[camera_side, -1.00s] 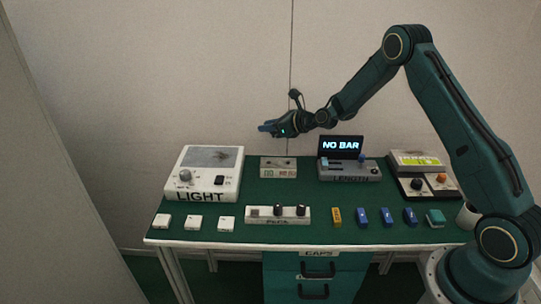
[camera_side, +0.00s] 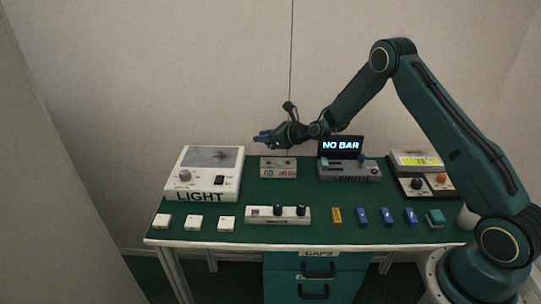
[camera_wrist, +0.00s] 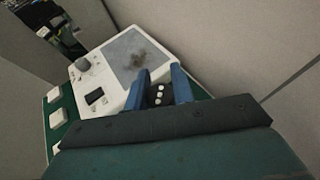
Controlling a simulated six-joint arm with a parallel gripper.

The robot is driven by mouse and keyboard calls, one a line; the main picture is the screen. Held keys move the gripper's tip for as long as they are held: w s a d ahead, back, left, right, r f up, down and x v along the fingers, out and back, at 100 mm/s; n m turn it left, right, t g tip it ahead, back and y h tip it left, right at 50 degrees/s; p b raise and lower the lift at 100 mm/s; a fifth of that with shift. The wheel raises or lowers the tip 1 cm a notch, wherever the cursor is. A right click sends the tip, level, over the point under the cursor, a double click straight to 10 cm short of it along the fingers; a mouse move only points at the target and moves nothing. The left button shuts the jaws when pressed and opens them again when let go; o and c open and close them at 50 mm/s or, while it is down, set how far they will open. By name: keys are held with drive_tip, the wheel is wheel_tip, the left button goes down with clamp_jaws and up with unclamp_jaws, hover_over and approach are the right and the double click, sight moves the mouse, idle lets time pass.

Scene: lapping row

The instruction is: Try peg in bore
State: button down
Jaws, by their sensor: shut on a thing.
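My gripper (camera_side: 263,138) is high above the back of the table, between the LIGHT box and the LENGTH gauge in the side view. In the wrist view its two blue fingers (camera_wrist: 160,88) are shut on a dark peg with white dots (camera_wrist: 158,95); the peg is not clear in the side view. A white rack (camera_side: 265,216) at the front middle holds two dark pegs (camera_side: 278,210) (camera_side: 301,210), with its left place bare. Three white blocks (camera_side: 162,221) (camera_side: 194,222) (camera_side: 227,223) lie at the front left. I cannot make out a bore in them.
The LIGHT box (camera_side: 225,184) stands at the back left. A small white holder (camera_side: 278,174) is at the back middle. The LENGTH gauge (camera_side: 345,172) shows "NO BAR". A yellow bar (camera_side: 337,217) and several blue bars (camera_side: 362,217) lie at front right. Green tabletop between rows is clear.

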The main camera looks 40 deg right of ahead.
hover_over(265, 161)
drive_tip(key=shift+f, duration=2.45)
drive_tip(key=shift+f, duration=1.5)
drive_tip(key=c, duration=1.1)
unclamp_jaws()
drive_tip(key=shift+r, duration=0.1)
drive_tip(key=v, duration=1.3)
drive_tip(key=shift+s, duration=0.3)
drive_tip(key=shift+d+r, duration=0.1)
drive_tip(key=shift+r, duration=0.1)
